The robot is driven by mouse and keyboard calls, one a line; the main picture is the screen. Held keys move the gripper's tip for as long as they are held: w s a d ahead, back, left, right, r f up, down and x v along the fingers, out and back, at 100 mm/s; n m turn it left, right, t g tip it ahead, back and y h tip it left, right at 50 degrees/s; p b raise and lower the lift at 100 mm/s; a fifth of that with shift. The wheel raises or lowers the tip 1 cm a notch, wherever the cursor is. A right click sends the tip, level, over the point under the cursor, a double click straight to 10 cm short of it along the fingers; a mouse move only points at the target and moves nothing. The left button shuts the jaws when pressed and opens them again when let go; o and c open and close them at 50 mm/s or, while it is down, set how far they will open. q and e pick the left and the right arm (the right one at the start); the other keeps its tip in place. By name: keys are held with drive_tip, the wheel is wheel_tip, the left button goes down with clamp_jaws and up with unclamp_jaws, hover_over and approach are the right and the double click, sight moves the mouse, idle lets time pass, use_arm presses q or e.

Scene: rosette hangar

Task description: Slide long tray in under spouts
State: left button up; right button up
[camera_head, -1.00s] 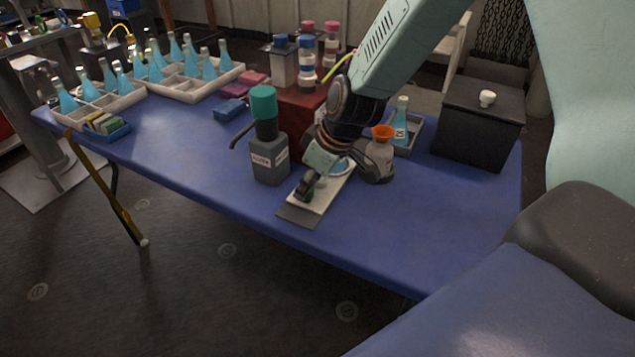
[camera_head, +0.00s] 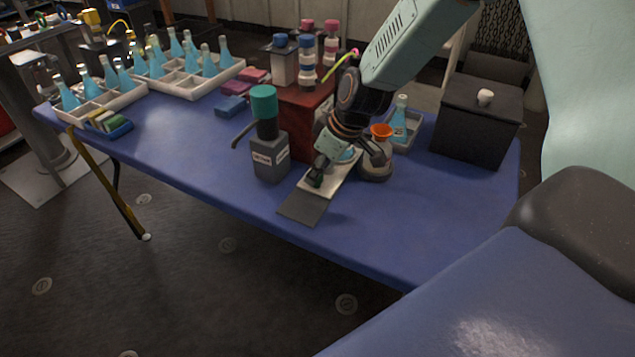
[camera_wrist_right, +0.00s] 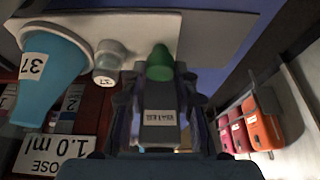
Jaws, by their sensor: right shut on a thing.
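My right gripper (camera_head: 317,178) is low over the tray's near end and shut on a green knob (camera_wrist_right: 160,62), which stands on the tray (camera_wrist_right: 215,32). The red dispenser stand (camera_head: 298,120) is behind, with coloured bottles on top. My arm hides much of the tray's far end; the spouts cannot be made out.
A grey bottle with a green cap (camera_head: 268,150) stands close left of the tray. An orange-topped vessel (camera_head: 377,155) stands close right. A black box (camera_head: 478,120) is at the right. The front right of the blue table (camera_head: 430,220) is clear.

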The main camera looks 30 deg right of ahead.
sight(326, 176)
drive_tip(key=shift+w+d, duration=0.5)
drive_tip(key=shift+d, duration=0.35)
drive_tip(key=shift+w+d, duration=0.45)
drive_tip(key=shift+d, duration=0.35)
drive_tip(key=shift+w+d+b, duration=0.2)
drive_tip(key=shift+w+d, duration=0.1)
drive_tip(key=shift+d, duration=0.25)
drive_tip(key=shift+w+d+b, duration=0.2)
drive_tip(key=shift+w+d, duration=0.1)
drive_tip(key=shift+d, duration=0.2)
drive_tip(key=o, duration=0.8)
drive_tip(key=shift+o, duration=0.2)
drive_tip(key=shift+r+p, duration=3.2)
drive_tip(key=shift+r, duration=0.4)
drive_tip(key=shift+f, duration=0.1)
